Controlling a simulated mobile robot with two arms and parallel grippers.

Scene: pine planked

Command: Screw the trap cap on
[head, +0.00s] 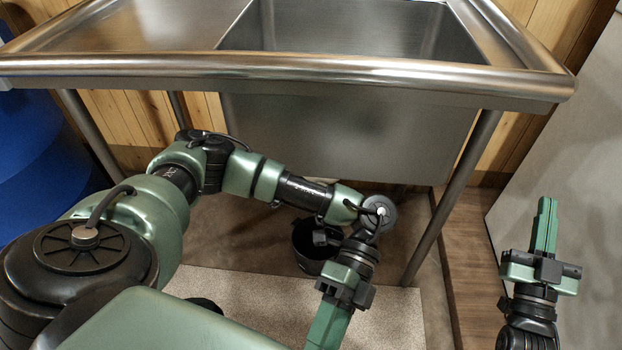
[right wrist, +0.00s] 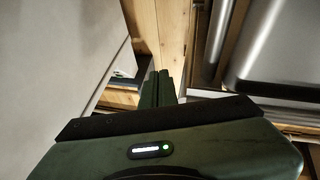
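The trap cap and the trap are not visible in either view; the underside of the sink (head: 350,135) is hidden behind its basin front. My left arm reaches in under the sink's front edge and bends back, so my left gripper (head: 328,328) points down toward the bottom of the head view. Its fingertips are partly out of clear view, and nothing shows in it. My right gripper (head: 546,215) is at the right, clear of the sink leg, with its fingers together and empty. In the right wrist view its fingers (right wrist: 157,88) lie side by side.
A dark round container (head: 308,262) stands on the floor beneath the sink, partly behind my left arm. A metal sink leg (head: 455,195) stands between my grippers. A speckled mat (head: 395,310) lies in front. A blue barrel (head: 40,150) is at left, a pale panel (head: 570,170) at right.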

